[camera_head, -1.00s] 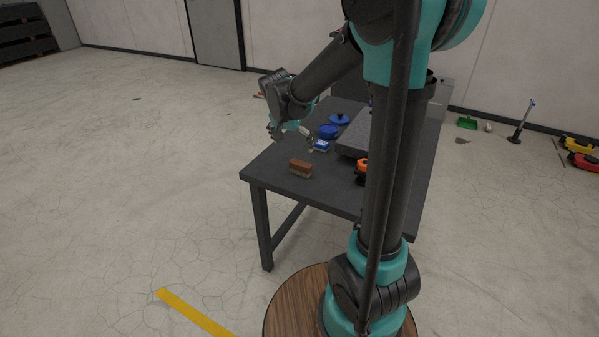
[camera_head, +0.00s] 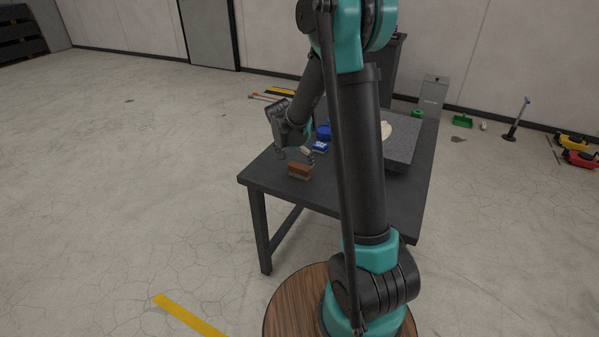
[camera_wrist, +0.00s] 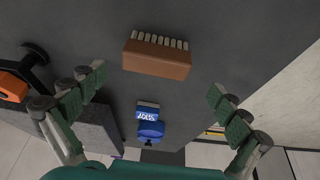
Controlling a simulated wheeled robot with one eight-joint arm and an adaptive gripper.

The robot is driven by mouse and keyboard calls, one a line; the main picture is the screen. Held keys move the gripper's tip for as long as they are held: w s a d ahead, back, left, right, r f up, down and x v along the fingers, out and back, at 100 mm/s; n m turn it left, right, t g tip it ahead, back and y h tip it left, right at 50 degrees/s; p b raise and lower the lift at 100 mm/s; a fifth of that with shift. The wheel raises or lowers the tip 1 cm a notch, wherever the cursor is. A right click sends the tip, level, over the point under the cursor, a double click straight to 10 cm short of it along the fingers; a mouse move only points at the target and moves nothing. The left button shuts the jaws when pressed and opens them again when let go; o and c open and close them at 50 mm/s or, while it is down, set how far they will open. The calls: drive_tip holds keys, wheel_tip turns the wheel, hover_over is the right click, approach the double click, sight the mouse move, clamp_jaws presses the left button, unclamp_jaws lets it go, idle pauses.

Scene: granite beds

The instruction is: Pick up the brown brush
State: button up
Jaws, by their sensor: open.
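The brown brush (camera_head: 299,171) lies near the front left corner of the dark table (camera_head: 268,180). In the wrist view the brush (camera_wrist: 157,60) shows its brown block and a row of pale bristle tufts, ahead of and between the fingers. My gripper (camera_head: 296,158) is just above and behind the brush in the head view. In the wrist view my gripper (camera_wrist: 160,102) is open with its green-padded fingers wide apart and nothing between them. The fingers appear apart from the brush.
A blue object with a white label (camera_wrist: 149,120) lies near the brush; it also shows in the head view (camera_head: 320,147). A granite slab (camera_head: 400,150) takes up the table's right side. An orange and black item (camera_wrist: 18,82) is at the wrist view's left.

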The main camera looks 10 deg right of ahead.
sight(299, 166)
drive_tip(key=shift+s+x, duration=0.15)
drive_tip(key=shift+x, duration=1.2)
drive_tip(key=shift+s+x, duration=0.15)
drive_tip(key=shift+x, duration=1.15)
drive_tip(key=shift+f, duration=0.1)
drive_tip(key=c, duration=1.2)
wheel_tip(299, 166, up, 20)
